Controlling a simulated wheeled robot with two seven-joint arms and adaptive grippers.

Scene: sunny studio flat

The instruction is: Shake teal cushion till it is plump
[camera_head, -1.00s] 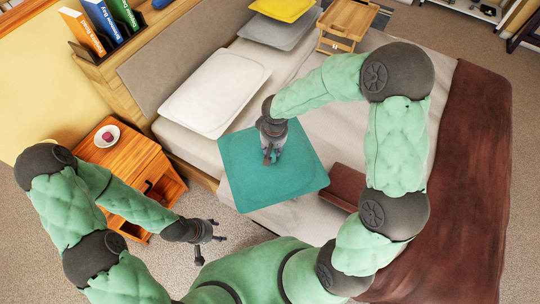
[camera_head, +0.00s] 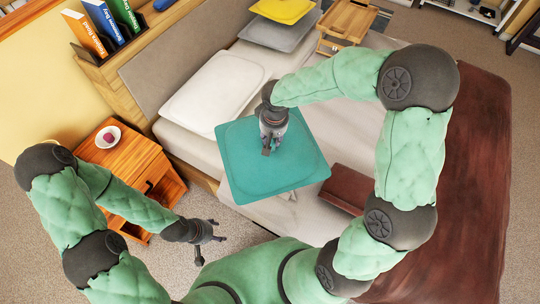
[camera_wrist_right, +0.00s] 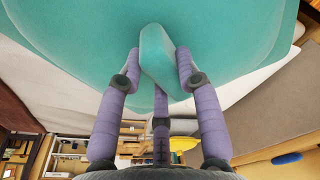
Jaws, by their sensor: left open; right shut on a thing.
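The teal cushion (camera_head: 245,170) is a flat square held over the near side of the bed in the head view. My right gripper (camera_head: 268,148) is shut on the cushion near its middle, from above. In the right wrist view the fingers (camera_wrist_right: 158,75) pinch a raised teal piece that stands out from the cushion's broad face (camera_wrist_right: 85,35). The cushion's far face is hidden. My left gripper (camera_head: 208,240) is open and empty, low over the carpet beside the bed, apart from the cushion.
A white pillow (camera_head: 213,92) lies at the bed's head, with grey (camera_head: 275,35) and yellow (camera_head: 284,9) cushions beyond. A wooden nightstand (camera_head: 118,160) bears a bowl (camera_head: 108,136). A wooden tray stand (camera_head: 346,22) is on the far side. A brown box-like thing (camera_head: 343,188) lies near the cushion.

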